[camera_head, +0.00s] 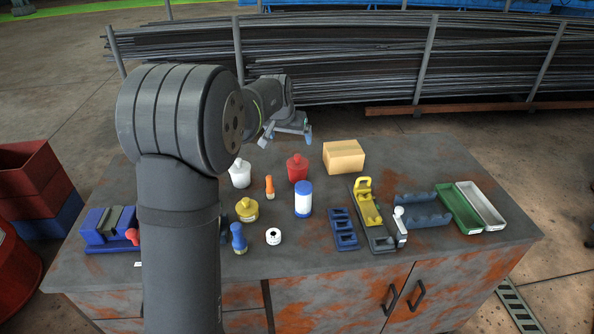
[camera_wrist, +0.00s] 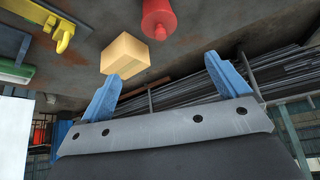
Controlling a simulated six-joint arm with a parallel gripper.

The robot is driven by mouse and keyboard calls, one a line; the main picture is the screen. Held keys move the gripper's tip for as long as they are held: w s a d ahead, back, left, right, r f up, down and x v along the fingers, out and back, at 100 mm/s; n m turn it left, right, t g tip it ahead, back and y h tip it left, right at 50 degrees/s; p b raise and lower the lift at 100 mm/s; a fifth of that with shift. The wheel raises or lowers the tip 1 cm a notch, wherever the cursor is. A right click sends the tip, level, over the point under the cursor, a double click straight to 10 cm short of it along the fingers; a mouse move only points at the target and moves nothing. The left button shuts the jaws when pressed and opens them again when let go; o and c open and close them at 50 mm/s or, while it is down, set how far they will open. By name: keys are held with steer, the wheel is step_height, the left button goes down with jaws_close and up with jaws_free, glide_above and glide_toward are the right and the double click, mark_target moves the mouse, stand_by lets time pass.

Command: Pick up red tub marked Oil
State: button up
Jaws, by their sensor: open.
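A red tub (camera_head: 298,168) with a narrower top stands upright on the bench, left of the cardboard box. No lettering is readable on it. It also shows at the top of the wrist view (camera_wrist: 158,20), beyond my fingers. My gripper (camera_head: 289,137) is above the back part of the bench, behind the red tub in the head view and apart from it. In the wrist view its two blue fingers (camera_wrist: 168,85) are spread with nothing between them.
A cardboard box (camera_head: 344,156) stands right of the tub. A white tub (camera_head: 240,173), an orange bottle (camera_head: 269,187), a blue-and-white can (camera_head: 303,199) and a yellow tub (camera_head: 247,209) stand nearby. Blue holders (camera_head: 343,228) and trays (camera_head: 459,208) lie right.

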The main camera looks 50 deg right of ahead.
mark_target(296, 158)
steer(key=x, duration=1.7)
steer(key=shift+s+a+f, duration=0.1)
steer(key=shift+a+f, duration=0.05)
steer(key=shift+f, duration=0.05)
steer(key=shift+r, duration=0.1)
steer(key=c, duration=1.6)
